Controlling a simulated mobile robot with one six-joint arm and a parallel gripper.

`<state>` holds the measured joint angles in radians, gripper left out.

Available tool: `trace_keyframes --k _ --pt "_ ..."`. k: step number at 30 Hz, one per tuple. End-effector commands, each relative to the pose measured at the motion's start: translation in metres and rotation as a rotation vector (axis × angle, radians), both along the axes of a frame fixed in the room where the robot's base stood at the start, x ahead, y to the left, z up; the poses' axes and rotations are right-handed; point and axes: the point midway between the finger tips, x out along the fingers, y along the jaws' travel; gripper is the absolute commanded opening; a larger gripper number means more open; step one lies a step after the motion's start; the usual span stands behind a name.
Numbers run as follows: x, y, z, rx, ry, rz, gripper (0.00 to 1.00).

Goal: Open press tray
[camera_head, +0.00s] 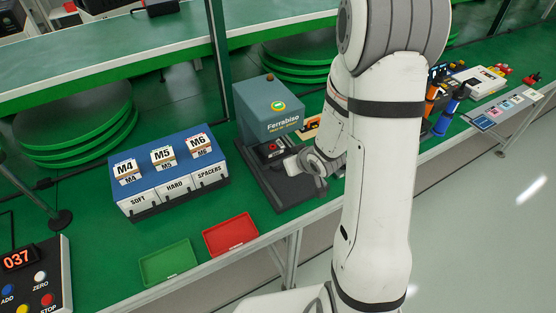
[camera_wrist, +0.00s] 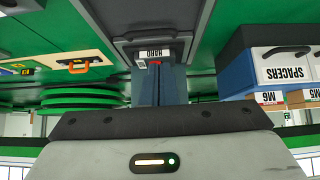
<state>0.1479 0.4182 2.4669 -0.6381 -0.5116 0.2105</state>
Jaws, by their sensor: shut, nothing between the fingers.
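The press (camera_head: 268,108) is a blue-grey box marked Ferrabiso with a dark base, on the green bench in the head view.
A blue rack (camera_head: 160,150) with SOFT, HARD and SPACERS boxes stands left of the press. A green tray (camera_head: 168,262) and a red tray (camera_head: 230,236) lie at the bench's front edge. A counter panel (camera_head: 36,275) reads 037. Orange and blue tools (camera_head: 447,115) stand to the right.

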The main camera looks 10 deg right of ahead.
Motion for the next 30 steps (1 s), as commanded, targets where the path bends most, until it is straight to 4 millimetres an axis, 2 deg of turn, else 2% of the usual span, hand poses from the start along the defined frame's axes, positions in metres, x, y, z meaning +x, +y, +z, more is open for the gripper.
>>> trace_keyframes --k 7,19,24,30 --pt "0.011 0.007 -0.018 0.017 -0.004 0.012 0.0" --pt "0.051 0.021 -0.063 0.015 -0.003 0.012 0.0" --pt "0.061 0.024 -0.074 0.014 -0.006 0.012 0.0" --pt "0.065 0.026 -0.078 0.014 -0.007 0.012 0.0"
